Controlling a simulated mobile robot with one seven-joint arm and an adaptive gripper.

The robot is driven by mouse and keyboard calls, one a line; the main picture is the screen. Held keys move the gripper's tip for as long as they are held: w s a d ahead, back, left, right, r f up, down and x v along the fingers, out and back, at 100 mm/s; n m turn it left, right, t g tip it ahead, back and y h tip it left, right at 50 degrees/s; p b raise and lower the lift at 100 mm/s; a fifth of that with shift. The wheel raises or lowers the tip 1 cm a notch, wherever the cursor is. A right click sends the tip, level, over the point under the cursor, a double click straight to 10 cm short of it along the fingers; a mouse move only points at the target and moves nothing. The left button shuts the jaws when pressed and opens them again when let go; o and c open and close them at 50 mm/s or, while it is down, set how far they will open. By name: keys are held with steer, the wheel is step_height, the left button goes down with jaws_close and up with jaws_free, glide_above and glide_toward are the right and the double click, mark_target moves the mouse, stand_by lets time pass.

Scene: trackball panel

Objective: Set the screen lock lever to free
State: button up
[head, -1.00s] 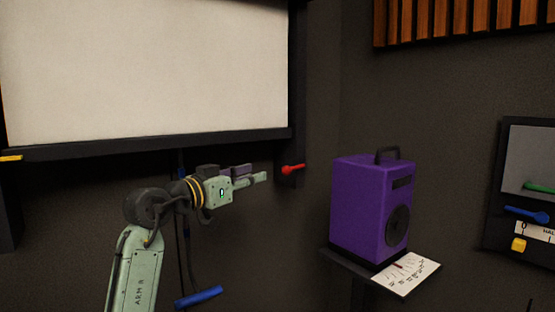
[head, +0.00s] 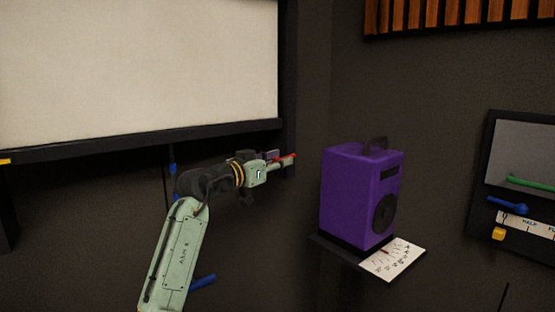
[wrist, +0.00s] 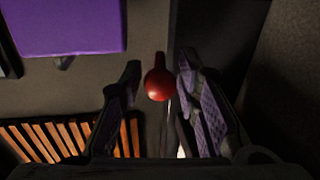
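The red lever (head: 285,157) with a round knob sits at the lower end of the dark post at the right of the screen (head: 140,70). My gripper (head: 290,162) is at the lever and partly overlaps it in the head view. In the wrist view the red knob (wrist: 158,85) lies between the two fingers of my gripper (wrist: 157,75). Any lever markings are not visible.
A purple speaker (head: 350,195) stands on a dark shelf right of my gripper, with a white paper (head: 393,260) beside it. A panel with green and blue levers (head: 508,205) is at the far right.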

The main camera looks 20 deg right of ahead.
jaws_close()
stand_by(0.3)
stand_by(0.4)
